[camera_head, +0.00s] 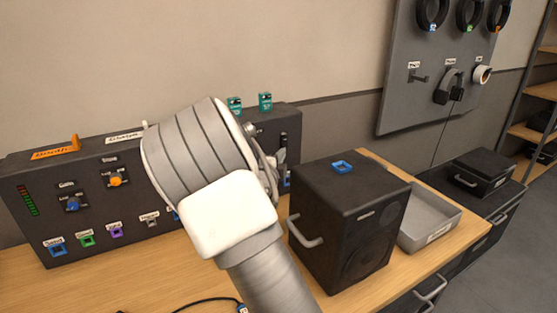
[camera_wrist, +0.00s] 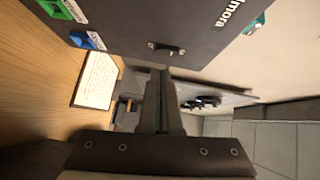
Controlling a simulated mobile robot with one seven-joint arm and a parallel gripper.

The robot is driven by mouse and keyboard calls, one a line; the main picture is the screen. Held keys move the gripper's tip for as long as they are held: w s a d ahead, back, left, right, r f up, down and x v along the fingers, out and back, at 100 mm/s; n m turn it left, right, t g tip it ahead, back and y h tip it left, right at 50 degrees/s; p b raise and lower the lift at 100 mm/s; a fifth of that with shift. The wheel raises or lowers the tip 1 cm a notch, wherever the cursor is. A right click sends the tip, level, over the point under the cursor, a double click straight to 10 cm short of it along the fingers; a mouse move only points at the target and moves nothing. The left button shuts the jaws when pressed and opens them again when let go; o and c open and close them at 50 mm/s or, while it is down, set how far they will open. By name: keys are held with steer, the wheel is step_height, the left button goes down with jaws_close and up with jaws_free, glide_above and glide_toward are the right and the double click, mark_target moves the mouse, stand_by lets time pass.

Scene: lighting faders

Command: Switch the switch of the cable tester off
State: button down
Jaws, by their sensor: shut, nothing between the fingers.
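No label reading cable tester is legible. A long dark panel unit (camera_head: 130,210) with knobs, coloured sockets and a row of lights stands against the wall. The wrist view shows a dark face (camera_wrist: 120,20) lettered "Almora", with a small dark switch-like part (camera_wrist: 166,48) near its edge. Its setting cannot be told. My gripper (camera_wrist: 161,72) is shut and empty, its tips close to that part; contact cannot be told.
A black speaker box (camera_head: 335,240) with a handle and a blue piece on top stands just right of my arm. A grey tray (camera_head: 428,222) lies beyond it. Two teal boxes (camera_head: 265,102) sit on the panel's top. A cable (camera_head: 205,300) lies on the table in front.

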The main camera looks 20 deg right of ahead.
mark_target(285, 142)
steer(key=shift+x, duration=2.7)
